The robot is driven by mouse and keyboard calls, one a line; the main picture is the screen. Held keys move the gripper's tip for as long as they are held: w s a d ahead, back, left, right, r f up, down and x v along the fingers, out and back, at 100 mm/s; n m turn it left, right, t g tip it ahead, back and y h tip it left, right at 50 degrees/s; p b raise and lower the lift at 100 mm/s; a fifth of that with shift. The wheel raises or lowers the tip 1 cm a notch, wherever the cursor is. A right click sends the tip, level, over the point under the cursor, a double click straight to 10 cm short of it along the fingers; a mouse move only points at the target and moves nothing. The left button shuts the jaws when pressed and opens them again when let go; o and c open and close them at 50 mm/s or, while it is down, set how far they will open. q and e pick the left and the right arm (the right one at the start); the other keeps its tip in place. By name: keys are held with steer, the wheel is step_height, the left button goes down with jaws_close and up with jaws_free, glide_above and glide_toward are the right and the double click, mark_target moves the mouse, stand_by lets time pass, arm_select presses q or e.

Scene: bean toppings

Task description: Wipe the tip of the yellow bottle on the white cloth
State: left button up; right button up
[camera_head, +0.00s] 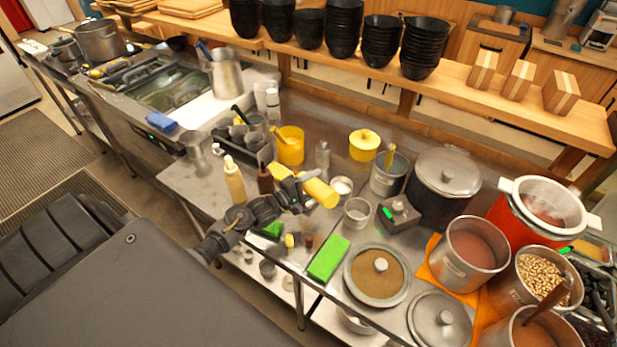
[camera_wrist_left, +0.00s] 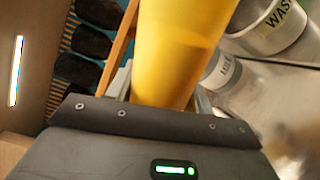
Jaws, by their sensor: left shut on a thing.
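My left gripper (camera_head: 298,186) is shut on the yellow bottle (camera_head: 320,193) and holds it above the steel counter. The bottle is tilted, its wide yellow body sticking out to the right of the fingers. In the left wrist view the yellow bottle (camera_wrist_left: 178,50) rises large from between the jaws. Its tip cannot be made out clearly. I cannot pick out a white cloth with certainty; a bright green folded cloth or pad (camera_head: 328,258) lies on the counter's front edge, below the bottle. My right gripper is not in view.
A cream bottle (camera_head: 234,182) and a dark brown bottle (camera_head: 265,180) stand left of the gripper. A yellow tub (camera_head: 290,148) is behind. Several pots, including a large lidded pot (camera_head: 445,180), crowd the right. The counter's front strip beside the green pad is narrow.

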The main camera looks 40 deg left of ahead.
arm_select(q)
steer(key=n, duration=0.2)
steer(key=a+n, duration=0.1)
steer(key=shift+w+r, duration=0.15)
steer(key=shift+r, duration=0.1)
steer(key=n, duration=0.1)
steer(key=f+n, duration=0.1)
steer(key=a+n, duration=0.1)
steer(key=n, duration=0.1)
steer(key=shift+w+f, duration=0.25)
steer(key=shift+w, duration=0.1)
steer(key=shift+a, duration=0.35)
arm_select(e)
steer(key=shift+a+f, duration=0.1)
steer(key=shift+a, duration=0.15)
arm_select(q)
steer(key=shift+f+b, duration=1.05)
steer(key=shift+f, duration=0.4)
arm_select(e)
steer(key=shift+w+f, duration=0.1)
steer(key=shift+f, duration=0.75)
arm_select(q)
steer(key=shift+d, duration=0.1)
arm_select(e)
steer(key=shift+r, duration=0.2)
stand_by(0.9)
